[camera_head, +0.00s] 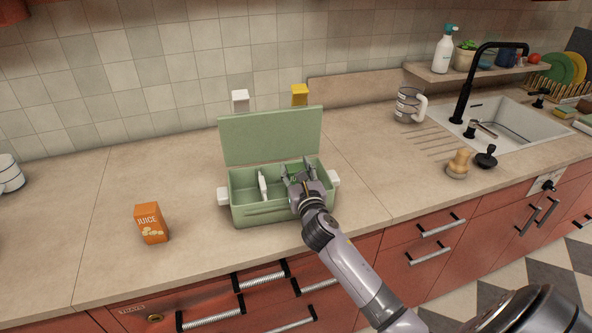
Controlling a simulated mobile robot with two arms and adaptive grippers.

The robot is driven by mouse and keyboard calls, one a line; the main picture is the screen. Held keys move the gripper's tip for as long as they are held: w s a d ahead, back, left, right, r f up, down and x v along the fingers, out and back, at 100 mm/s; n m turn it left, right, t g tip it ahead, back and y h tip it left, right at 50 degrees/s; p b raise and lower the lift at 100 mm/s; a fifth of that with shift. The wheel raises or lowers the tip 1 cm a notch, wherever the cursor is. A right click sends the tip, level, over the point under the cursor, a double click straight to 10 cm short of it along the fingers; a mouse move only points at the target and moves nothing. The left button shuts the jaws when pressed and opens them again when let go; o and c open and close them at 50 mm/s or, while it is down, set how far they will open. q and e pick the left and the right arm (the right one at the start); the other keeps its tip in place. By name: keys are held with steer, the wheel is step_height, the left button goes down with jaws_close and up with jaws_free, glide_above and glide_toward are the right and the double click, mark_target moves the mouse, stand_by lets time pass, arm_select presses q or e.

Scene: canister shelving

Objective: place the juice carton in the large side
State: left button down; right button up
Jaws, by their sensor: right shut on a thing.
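The orange juice carton (151,223) stands on the counter, left of the green lunch box (264,212). The box has its lid (271,137) raised at the back and white latches at both ends. A white divider (263,186) splits it into a smaller left side and a larger right side. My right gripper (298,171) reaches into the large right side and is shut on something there. Its own fingers and wrist mostly hide that thing, and I cannot make out what it is. My left gripper is not in view.
A mug (409,105), a wooden brush (458,163) and the sink (500,121) are at right. The counter around the carton is clear.

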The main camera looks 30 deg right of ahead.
steer(key=o, duration=1.3)
steer(key=shift+f, duration=0.1)
steer(key=shift+s, duration=0.15)
steer(key=b+v, duration=0.1)
steer(key=v, duration=1.1)
steer(key=shift+b, duration=0.3)
